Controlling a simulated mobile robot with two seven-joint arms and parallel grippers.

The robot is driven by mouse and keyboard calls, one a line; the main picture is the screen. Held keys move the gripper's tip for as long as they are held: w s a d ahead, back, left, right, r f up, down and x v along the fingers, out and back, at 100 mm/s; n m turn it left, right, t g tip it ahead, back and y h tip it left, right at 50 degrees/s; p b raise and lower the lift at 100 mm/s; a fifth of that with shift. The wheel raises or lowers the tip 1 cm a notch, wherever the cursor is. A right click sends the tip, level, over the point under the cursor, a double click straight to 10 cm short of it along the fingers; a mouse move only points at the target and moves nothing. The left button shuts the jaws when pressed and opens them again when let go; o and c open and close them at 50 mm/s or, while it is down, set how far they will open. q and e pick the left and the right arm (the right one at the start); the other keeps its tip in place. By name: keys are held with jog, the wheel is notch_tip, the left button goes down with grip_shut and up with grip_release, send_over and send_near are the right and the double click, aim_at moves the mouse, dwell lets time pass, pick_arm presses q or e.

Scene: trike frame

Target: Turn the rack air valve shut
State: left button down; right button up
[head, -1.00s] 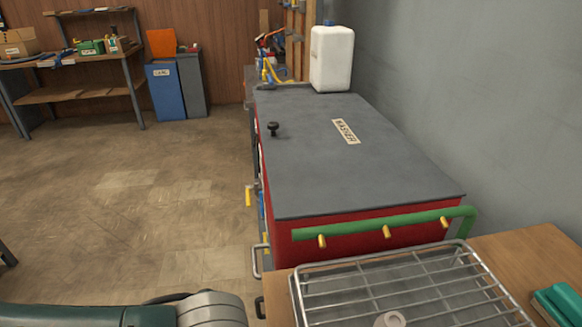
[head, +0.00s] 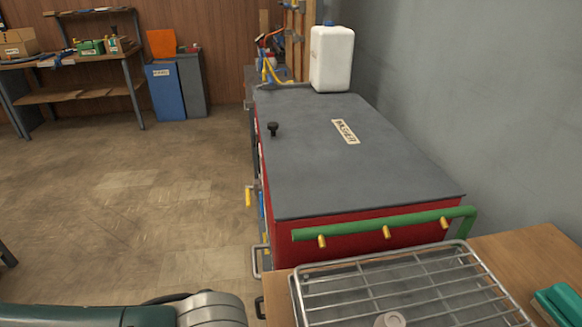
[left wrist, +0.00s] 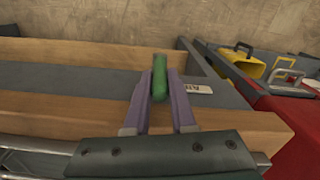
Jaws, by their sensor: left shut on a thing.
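In the left wrist view, my left gripper (left wrist: 158,112) has its two purple fingers closed on a green bar-like piece (left wrist: 160,78), which stands roughly upright in the picture. I cannot tell for sure whether this piece is the handle of the rack air valve. A small white label (left wrist: 197,88) sits just right of the fingers; its text is too small to read. Wooden beams or edges lie behind and beside the fingers. In the head view only part of my left arm shows at the bottom left, with its gripper out of frame. My right gripper is not in view.
A red washer cabinet with a grey lid (head: 340,165) stands at the right. A green pipe with brass nozzles (head: 375,227) runs along its near end. A wire rack (head: 400,285) lies on a wooden bench (head: 520,258). The floor (head: 130,215) at left is clear.

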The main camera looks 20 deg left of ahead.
pick_arm(q)
jog(key=shift+s, duration=0.1)
jog(key=shift+s+d+f+t+y+b, duration=0.15)
jog(key=shift+s+d+f+t+y, duration=0.15)
jog(key=shift+s+d+t+y, duration=0.45)
jog(key=shift+s+d+f+t+y+b, duration=0.2)
jog(key=shift+s+t+y, duration=0.4)
jog(key=shift+t, duration=0.6)
jog(key=shift+s+d+f+t+y+b, duration=0.1)
jog(key=shift+s+d+f+t+y, duration=0.3)
jog(key=shift+s+t+y, duration=0.4)
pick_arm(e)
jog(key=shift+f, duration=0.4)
pick_arm(q)
jog(key=shift+w, duration=0.15)
jog(key=shift+r, duration=0.1)
jog(key=c, duration=0.8)
grip_release()
jog(key=shift+o, duration=0.2)
jog(key=shift+r, duration=0.1)
